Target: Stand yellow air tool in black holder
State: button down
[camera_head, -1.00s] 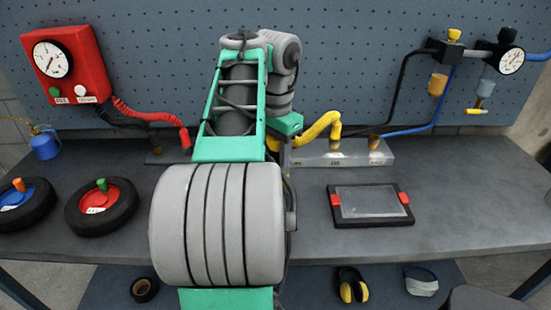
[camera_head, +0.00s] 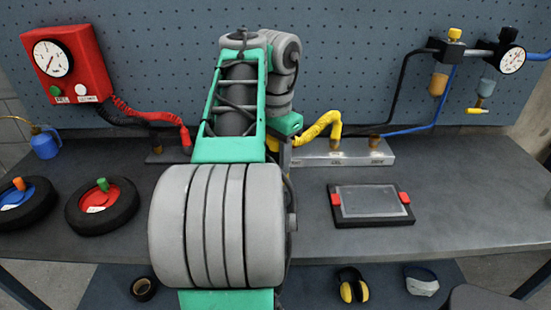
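A yellow ribbed hose (camera_head: 318,127) shows just right of my arm and bends down at its right end toward a brass fitting on a pale metal block (camera_head: 345,158). A small yellow part (camera_head: 272,144) shows at the edge of my arm; I cannot tell whether it is the yellow air tool. A low dark base (camera_head: 160,157) with a dark upright post shows left of my arm and may be the black holder; my arm covers its right side. My gripper is hidden behind my grey and green arm, so its fingers and any hold are out of sight.
A red gauge box (camera_head: 68,62) with a red coiled hose (camera_head: 150,115) is at left. Two wheels (camera_head: 102,205) (camera_head: 25,203) and a blue oil can (camera_head: 45,143) lie at left. A framed tray (camera_head: 371,204) lies at right. The right bench top is mostly clear.

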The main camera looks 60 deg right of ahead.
jog(key=shift+f+b, duration=2.9)
jog(key=shift+b, duration=0.05)
jog(key=c, duration=1.1)
grip_release()
jog(key=shift+c, duration=0.2)
jog(key=o, duration=0.4)
jog(key=shift+f, duration=0.1)
